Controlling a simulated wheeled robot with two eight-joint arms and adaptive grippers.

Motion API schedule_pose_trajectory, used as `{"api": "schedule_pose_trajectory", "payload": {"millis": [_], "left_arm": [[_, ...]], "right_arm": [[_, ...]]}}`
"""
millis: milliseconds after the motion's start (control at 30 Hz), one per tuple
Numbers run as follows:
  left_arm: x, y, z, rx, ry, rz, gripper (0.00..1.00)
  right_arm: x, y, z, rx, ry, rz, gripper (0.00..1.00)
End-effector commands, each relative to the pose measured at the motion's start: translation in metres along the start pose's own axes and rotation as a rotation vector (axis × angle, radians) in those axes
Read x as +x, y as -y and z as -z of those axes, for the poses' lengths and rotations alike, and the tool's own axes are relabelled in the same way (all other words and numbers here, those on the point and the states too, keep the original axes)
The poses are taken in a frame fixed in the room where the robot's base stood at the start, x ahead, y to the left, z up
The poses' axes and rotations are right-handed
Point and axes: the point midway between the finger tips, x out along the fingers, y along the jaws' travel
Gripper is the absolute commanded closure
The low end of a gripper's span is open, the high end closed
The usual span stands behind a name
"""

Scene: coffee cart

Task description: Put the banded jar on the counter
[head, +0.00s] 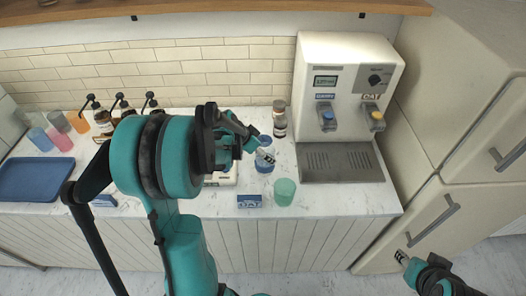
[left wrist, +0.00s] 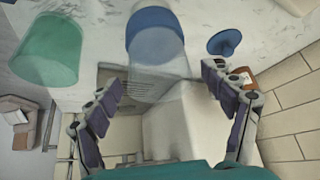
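A small brown jar with a pale band (head: 280,122), which looks like the banded jar, stands upright at the back of the counter (head: 330,200), left of the dispenser. A brown edge, perhaps of this jar, shows behind a finger in the left wrist view (left wrist: 243,77). My left gripper (head: 259,150) is over the counter in front of the jar. In the left wrist view my left gripper (left wrist: 165,92) is open, with a translucent blue cup (left wrist: 156,45) ahead of and between its fingertips. My right gripper (head: 408,260) is low at the right, before the fridge; its opening is unclear.
A green cup (head: 284,192) stands near the front edge, beside a small blue labelled block (head: 249,201). A blue lid-like disc (left wrist: 224,42) lies near the blue cup. The dispenser (head: 345,75) and drip tray (head: 340,165) are at right. Bottles, cups and a blue tray (head: 35,180) are at left.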

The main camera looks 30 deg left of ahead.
Motion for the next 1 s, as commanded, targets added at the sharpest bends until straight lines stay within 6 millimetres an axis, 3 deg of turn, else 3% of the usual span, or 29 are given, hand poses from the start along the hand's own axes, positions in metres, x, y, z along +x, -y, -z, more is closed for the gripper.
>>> {"api": "schedule_pose_trajectory", "payload": {"millis": [333,733,1000], "left_arm": [[-0.009,0.000,0.003,-0.001,0.000,0.001,0.18],[-0.093,0.000,0.003,-0.002,0.000,0.000,0.18],[-0.122,-0.003,0.003,-0.003,0.002,0.001,0.18]], "right_arm": [[-0.005,0.000,0.003,0.000,0.000,0.000,0.60],[-0.021,0.000,0.015,0.000,0.000,0.000,0.60],[-0.025,0.000,0.018,0.000,0.000,0.000,0.60]]}}
